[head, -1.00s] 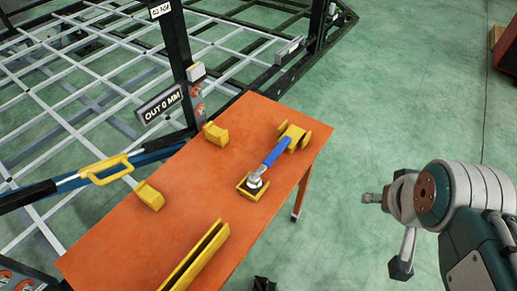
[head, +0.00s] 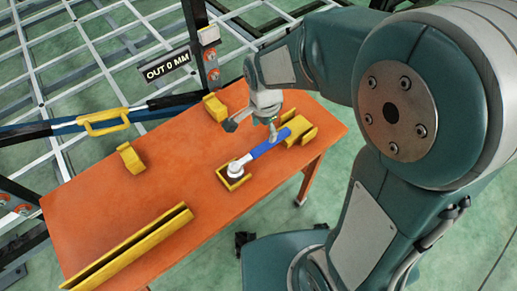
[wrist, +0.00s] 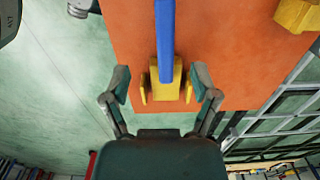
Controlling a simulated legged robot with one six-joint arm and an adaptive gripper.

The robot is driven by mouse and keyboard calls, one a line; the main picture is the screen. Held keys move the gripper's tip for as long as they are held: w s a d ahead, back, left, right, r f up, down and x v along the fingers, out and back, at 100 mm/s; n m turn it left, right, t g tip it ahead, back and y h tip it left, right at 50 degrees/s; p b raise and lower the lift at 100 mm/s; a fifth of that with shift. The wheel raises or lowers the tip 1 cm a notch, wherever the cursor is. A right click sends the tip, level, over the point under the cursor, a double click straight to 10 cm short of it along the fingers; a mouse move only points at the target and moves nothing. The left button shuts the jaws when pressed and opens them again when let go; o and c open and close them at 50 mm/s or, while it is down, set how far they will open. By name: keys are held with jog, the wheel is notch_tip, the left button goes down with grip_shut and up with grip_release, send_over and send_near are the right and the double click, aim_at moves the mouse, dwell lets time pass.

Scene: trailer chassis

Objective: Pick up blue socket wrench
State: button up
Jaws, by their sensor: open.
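The blue socket wrench (head: 270,144) lies on two yellow holders on the orange table. Its silver head sits in the near U-shaped holder (head: 236,182), and its handle end rests at the far holder (head: 301,134). In the wrist view, the blue handle (wrist: 165,42) runs up from a yellow holder (wrist: 167,92). My gripper (head: 251,129) is over the table by the handle, with its fingers apart. In the wrist view, the open fingers of my gripper (wrist: 162,84) stand on either side of the handle's line, with nothing held. Exact height above the wrench is unclear.
The orange table (head: 110,210) also carries a long yellow channel (head: 130,250) and two small yellow brackets (head: 131,158) (head: 214,106). The trailer frame with an "OUT 0 MM" sign (head: 167,66) and a yellow-handled blue bar (head: 103,121) stands behind the table.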

aim_at(260, 148)
jog(key=f, duration=0.2)
jog(key=a+f, duration=0.1)
jog(key=f, duration=0.2)
jog(key=shift+a, duration=0.1)
jog(key=shift+d+f, duration=0.4)
jog(key=shift+f, duration=0.2)
jog(key=f, duration=0.4)
jog(key=shift+w+a+f, duration=0.15)
jog(key=shift+w+a, duration=0.05)
jog(key=shift+a, duration=0.05)
jog(key=shift+a+f, duration=0.3)
jog(key=shift+d, duration=0.15)
jog(key=shift+c, duration=0.3)
jog(key=shift+d+r, duration=0.1)
jog(key=shift+d, duration=0.05)
grip_shut()
